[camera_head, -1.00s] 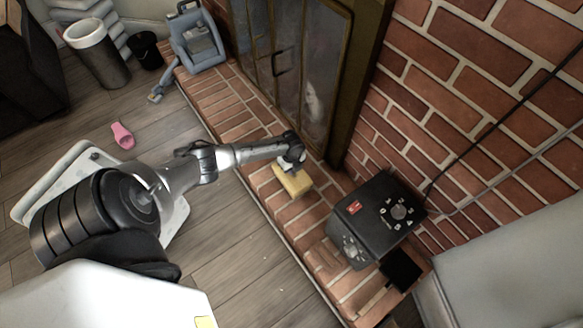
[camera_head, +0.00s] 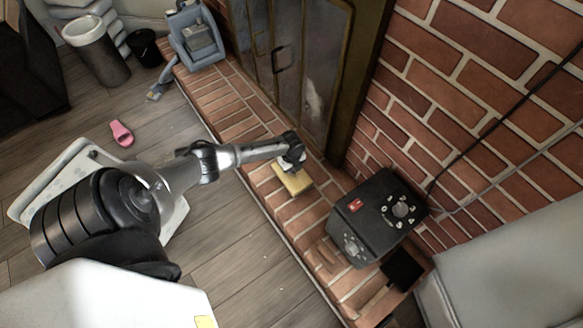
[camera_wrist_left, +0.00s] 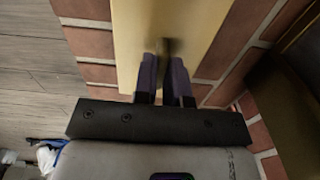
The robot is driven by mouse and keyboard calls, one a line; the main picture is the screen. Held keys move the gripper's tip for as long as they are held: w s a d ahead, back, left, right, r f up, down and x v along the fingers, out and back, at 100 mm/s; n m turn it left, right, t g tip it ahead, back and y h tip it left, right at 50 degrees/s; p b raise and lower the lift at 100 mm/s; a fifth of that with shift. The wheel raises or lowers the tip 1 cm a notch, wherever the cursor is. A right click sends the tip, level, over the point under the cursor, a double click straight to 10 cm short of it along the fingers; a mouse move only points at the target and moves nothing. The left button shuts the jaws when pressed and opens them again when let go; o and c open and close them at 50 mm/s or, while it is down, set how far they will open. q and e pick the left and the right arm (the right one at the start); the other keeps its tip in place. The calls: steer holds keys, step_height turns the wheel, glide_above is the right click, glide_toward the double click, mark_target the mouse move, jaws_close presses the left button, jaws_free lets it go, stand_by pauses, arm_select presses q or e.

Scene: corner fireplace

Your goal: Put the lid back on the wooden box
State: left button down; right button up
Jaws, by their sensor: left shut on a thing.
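A pale yellow wooden piece (camera_head: 294,184) shows over the brick hearth, just below my left gripper (camera_head: 291,166) in the head view. In the left wrist view, a flat pale wooden surface (camera_wrist_left: 135,40) fills the upper middle. The fingers of my left gripper (camera_wrist_left: 166,75) are shut on a small dark part, apparently a knob, on that surface, so it looks like the lid. I cannot tell lid from box in the head view, or whether they touch. My right gripper is not in view.
A black boxy device (camera_head: 375,225) stands on the brick hearth (camera_head: 240,120) to the right. A glass-doored fireplace (camera_head: 300,75) is behind the gripper. A blue-grey object (camera_head: 197,40) stands at the hearth's far end. A pink slipper (camera_head: 122,134) lies on the floor.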

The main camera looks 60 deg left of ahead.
arm_select(q)
steer(key=c, duration=1.1)
jaws_free()
steer(key=shift+r, duration=0.1)
steer(key=shift+r+p, duration=0.3)
steer(key=shift+r, duration=0.05)
step_height(320, 180, up, 13)
steer(key=p, duration=0.8)
